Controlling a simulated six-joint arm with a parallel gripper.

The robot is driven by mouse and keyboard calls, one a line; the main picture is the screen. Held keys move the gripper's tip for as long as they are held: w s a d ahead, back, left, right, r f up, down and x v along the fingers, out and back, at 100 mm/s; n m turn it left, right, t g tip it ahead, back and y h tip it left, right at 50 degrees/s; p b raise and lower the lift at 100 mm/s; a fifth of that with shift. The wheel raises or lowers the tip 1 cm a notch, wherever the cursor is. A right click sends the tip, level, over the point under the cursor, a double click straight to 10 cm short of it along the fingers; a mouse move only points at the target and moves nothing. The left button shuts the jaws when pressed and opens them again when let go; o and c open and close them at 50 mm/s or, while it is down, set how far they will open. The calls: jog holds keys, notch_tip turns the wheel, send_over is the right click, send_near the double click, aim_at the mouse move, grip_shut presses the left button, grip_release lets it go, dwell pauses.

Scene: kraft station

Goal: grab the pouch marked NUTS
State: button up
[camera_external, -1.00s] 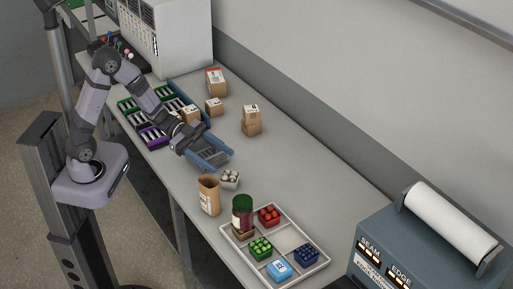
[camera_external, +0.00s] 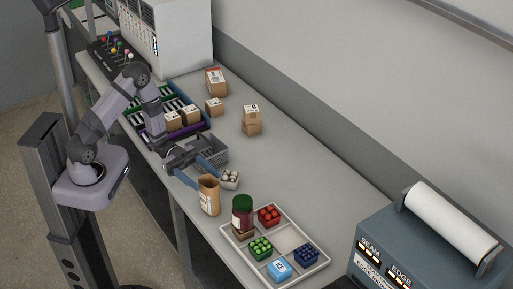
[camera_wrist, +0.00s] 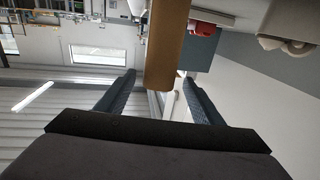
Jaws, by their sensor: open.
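The brown paper pouch (camera_external: 209,196) stands upright near the front edge of the bench, with a pale label on its front. The lettering is too small to read. My gripper (camera_external: 211,171) is open, low over the bench, just behind and left of the pouch, its fingers pointing towards it. In the wrist view a tan-brown upright shape, seemingly the pouch (camera_wrist: 167,48), shows ahead, between the lines of the two open fingers (camera_wrist: 160,88). Nothing is held. I cannot tell whether the pouch is inside the finger gap.
A small box of white items (camera_external: 229,180) stands right beside the pouch. A dark jar with a green lid (camera_external: 242,214) and a compartment tray (camera_external: 318,268) stand to the right. Cartons (camera_external: 251,120) stand farther back.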

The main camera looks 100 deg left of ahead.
aim_at(216, 187)
jog(key=shift+w+d+r+p, duration=0.1)
jog(key=shift+w+d+p, duration=0.2)
jog(key=shift+w+d, duration=0.35)
jog(key=shift+w, duration=0.25)
jog(key=shift+w+d+p, duration=0.25)
jog(key=shift+d+p, duration=0.05)
jog(key=shift+p, duration=0.3)
jog(key=shift+p+x, duration=1.05)
jog(key=shift+x, duration=1.1)
jog(key=c, duration=1.4)
